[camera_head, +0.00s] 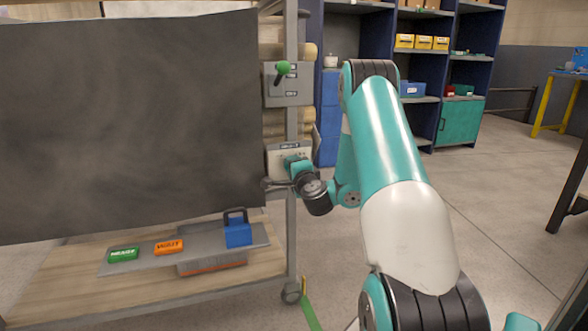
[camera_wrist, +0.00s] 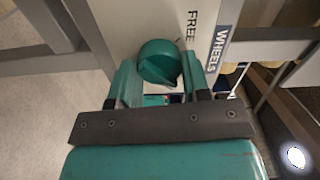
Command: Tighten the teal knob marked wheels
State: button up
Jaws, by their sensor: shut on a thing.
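The teal knob (camera_wrist: 158,62) sits on a pale plate (camera_wrist: 118,25) lettered WHEELS, with the word FREE beside it. In the wrist view my gripper (camera_wrist: 159,74) has one finger on each side of the knob and is shut on it. In the head view my gripper (camera_head: 290,172) is at the label plate (camera_head: 276,157) on the cart's post; the knob cannot be made out there, behind the gripper.
A switch box (camera_head: 287,92) with a green-tipped lever (camera_head: 282,68) is above on the same post. A dark panel (camera_head: 130,120) fills the left. Open floor lies right.

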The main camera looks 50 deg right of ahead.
jog(key=shift+s, duration=0.1)
dwell(0.3)
jog(key=o, duration=0.9)
jog(key=shift+a, duration=0.1)
